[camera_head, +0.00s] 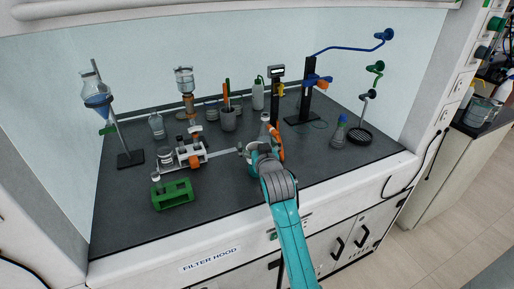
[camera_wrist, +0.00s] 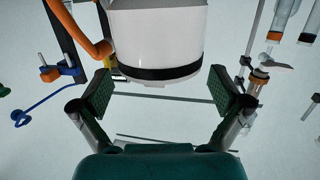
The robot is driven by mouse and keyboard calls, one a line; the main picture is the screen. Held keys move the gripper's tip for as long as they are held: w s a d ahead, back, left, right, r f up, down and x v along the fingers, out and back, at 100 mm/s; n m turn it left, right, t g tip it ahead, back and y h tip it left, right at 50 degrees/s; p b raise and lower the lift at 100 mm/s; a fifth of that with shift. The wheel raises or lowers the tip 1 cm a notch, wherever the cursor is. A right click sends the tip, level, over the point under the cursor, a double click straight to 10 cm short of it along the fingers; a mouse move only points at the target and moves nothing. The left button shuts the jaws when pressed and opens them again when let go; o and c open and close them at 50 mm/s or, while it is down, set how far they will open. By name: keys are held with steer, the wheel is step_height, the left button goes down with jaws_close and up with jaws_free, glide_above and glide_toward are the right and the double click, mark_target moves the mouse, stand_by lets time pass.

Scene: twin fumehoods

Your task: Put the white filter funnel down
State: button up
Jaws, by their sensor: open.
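The white filter funnel appears to be the white cylinder (camera_wrist: 155,35) with a black band at the top middle of the wrist view. Its upper part is cut off by the frame edge. My gripper (camera_wrist: 163,92) is open, with one green-padded finger on each side of the cylinder's banded end and a visible gap on both sides. In the head view my gripper (camera_head: 257,150) is over the front middle of the hood's worktop. It largely hides the funnel there, and what the funnel rests on cannot be told.
An orange curved part (camera_wrist: 82,30) is close beside the cylinder. A green rack (camera_head: 172,196) and a white apparatus (camera_head: 187,157) stand left. A stand (camera_head: 308,92) is behind; a blue-liquid flask (camera_head: 339,131) is right. The worktop's front right is clear.

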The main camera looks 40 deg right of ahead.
steer(key=v, duration=1.2)
steer(key=s+a+f, duration=0.2)
steer(key=f, duration=0.1)
steer(key=s+a+f+n+y, duration=0.1)
steer(key=s+a+f, duration=0.1)
steer(key=a+f, duration=0.1)
steer(key=s+a+f+n+y, duration=0.1)
steer(key=s+a+f, duration=0.2)
steer(key=f, duration=0.1)
steer(key=shift+f, duration=0.25)
steer(key=s+a+f+n+y, duration=0.1)
steer(key=s+a+f, duration=0.1)
steer(key=s+a, duration=0.35)
steer(key=s+a+f+n+y, duration=0.1)
steer(key=s+a+f+y, duration=0.15)
steer(key=s, duration=0.55)
steer(key=s+a+f, duration=0.3)
steer(key=s, duration=0.4)
steer(key=s+a+r+n+y, duration=0.1)
steer(key=s+a+r+y, duration=0.1)
steer(key=s, duration=0.9)
steer(key=shift+s+r, duration=0.25)
